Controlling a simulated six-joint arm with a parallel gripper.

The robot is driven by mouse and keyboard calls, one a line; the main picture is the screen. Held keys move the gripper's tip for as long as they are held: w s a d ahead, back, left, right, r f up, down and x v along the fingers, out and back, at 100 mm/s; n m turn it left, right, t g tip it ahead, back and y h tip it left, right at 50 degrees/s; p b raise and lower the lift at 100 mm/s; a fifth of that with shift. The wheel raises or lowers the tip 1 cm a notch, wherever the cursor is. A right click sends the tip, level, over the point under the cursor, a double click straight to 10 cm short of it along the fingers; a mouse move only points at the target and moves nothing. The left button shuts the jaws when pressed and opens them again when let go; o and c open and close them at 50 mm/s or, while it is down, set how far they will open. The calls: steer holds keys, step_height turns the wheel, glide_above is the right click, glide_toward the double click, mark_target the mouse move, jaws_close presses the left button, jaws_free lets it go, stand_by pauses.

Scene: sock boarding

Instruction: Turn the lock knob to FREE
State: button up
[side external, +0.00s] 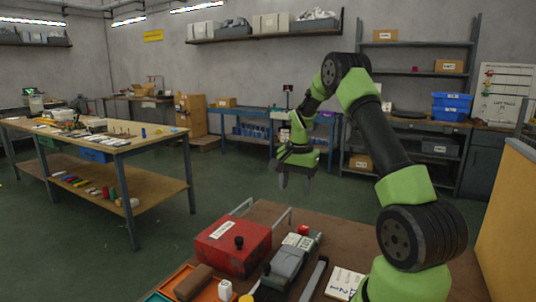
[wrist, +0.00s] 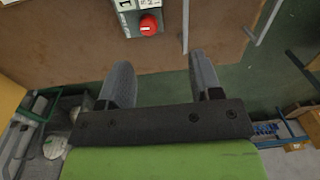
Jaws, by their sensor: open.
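My gripper (side external: 295,182) hangs open and empty in the air, pointing down, above and beyond the bench's far edge in the side view. In the wrist view its two fingers (wrist: 160,68) are apart with nothing between them. A round red knob or button (wrist: 148,25) sits on a small grey panel ahead of the fingertips; it also shows small in the side view (side external: 303,229). I cannot tell which is the lock knob, and no FREE marking is readable.
The red box (side external: 225,258) and grey device (side external: 290,262) stand on the brown bench (side external: 265,211). An orange tray (side external: 180,276), a white die-like block (side external: 225,290), a grey bar (side external: 314,278) and a numbered card (side external: 344,283) lie near. Thin metal rails rise at the far edge.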

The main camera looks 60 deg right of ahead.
steer(key=w+a+r+n+t, duration=0.1)
steer(key=a+r+n+t, duration=0.1)
steer(key=a+r+n, duration=0.4)
steer(key=shift+a+r+t, duration=0.3)
steer(key=shift+a+r, duration=2.5)
steer(key=shift+a, duration=1.05)
steer(key=m+g, duration=0.3)
steer(key=m, duration=0.5)
glide_toward(303, 226)
step_height(303, 226, down, 9)
steer(key=shift+f, duration=0.15)
steer(key=shift+d, duration=0.1)
